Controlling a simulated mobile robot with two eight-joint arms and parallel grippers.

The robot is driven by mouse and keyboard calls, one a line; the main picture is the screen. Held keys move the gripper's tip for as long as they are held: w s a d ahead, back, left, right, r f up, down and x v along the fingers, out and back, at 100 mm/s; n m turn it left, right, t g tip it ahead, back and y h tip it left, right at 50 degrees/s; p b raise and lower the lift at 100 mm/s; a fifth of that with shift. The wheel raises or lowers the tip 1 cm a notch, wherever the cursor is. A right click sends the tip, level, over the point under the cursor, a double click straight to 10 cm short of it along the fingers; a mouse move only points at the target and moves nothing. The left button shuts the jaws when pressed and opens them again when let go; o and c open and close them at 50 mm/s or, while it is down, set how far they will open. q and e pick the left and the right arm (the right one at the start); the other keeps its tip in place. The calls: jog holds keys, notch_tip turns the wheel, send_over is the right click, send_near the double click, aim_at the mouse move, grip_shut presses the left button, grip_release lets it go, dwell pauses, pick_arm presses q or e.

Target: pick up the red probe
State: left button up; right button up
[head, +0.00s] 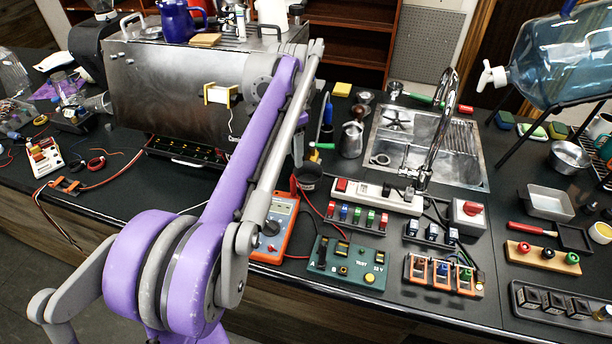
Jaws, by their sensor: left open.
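The orange multimeter (275,228) lies near the front edge of the bench, partly hidden behind my left arm. A thin red piece (294,186), which looks like the red probe, stands beside a small black cup (309,178), and a red lead curves from there to the right. I cannot tell whether it rests in the cup or beside it. My left gripper (298,150) points down above and behind this spot, mostly hidden by my purple arm. It is open, and I see nothing held in it. My right gripper is not in view.
A green test box (346,264) and a power strip (377,197) lie right of the multimeter. The sink (425,145) with its tall tap is behind them. The steel brewer (180,88) stands at the left.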

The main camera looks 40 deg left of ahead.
pick_arm(q)
send_near(294, 196)
jog(key=shift+w+a+f, duration=0.15)
jog(key=shift+w+a, duration=0.35)
jog(key=shift+a, duration=0.05)
jog(key=shift+s+d+f, duration=0.15)
jog(key=shift+f, duration=1.4)
jog(key=shift+s+d+f, duration=0.1)
jog(key=shift+f, duration=1.4)
grip_shut()
